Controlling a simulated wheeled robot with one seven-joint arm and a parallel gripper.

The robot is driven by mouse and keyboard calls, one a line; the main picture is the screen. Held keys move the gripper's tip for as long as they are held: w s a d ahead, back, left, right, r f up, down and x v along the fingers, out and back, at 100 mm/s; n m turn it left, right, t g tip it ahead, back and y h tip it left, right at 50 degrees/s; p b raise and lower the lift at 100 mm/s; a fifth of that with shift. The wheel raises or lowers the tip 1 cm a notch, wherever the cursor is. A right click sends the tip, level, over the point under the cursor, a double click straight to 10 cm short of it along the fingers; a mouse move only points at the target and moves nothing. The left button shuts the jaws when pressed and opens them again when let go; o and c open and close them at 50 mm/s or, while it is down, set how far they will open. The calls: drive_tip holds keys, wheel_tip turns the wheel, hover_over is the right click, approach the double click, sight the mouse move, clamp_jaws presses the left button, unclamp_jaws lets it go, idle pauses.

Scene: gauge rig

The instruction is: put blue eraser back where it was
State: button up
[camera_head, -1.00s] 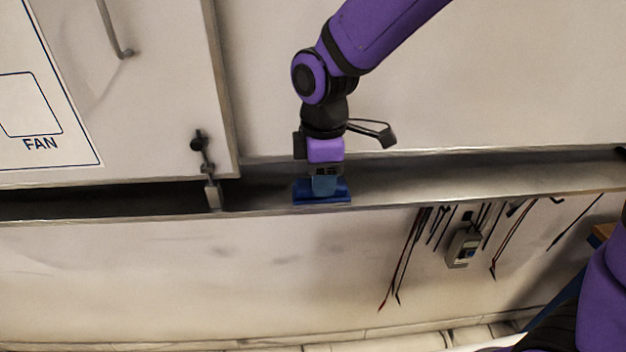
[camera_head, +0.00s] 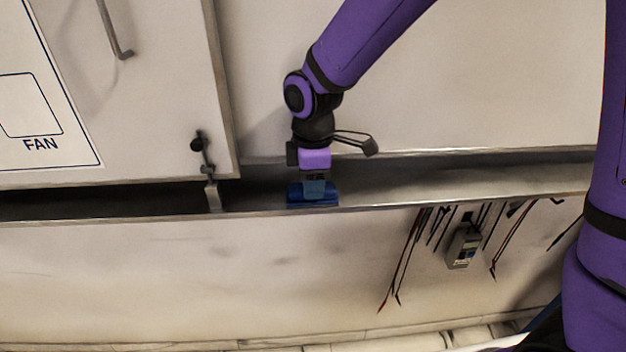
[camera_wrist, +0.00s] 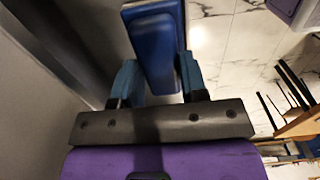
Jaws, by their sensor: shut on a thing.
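The blue eraser (camera_head: 312,199) is at the metal ledge (camera_head: 440,186) that runs along the wall, to the right of the small latch. My gripper (camera_head: 314,187) points down over the ledge and is shut on the eraser. In the wrist view the blue eraser (camera_wrist: 158,50) sits between the two blue fingers of my gripper (camera_wrist: 158,80) and sticks out beyond their tips. Whether the eraser's underside touches the ledge cannot be told.
A latch (camera_head: 209,172) hangs at the panel's lower corner, left of the eraser. A panel marked FAN (camera_head: 45,110) is at far left. A meter (camera_head: 463,247) and several test leads (camera_head: 400,260) hang below the ledge at right. The ledge right of the eraser is clear.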

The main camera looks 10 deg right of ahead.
drive_tip(key=shift+f, duration=0.15)
drive_tip(key=o, duration=0.9)
wheel_tip(320, 180, up, 12)
drive_tip(key=shift+r, duration=0.2)
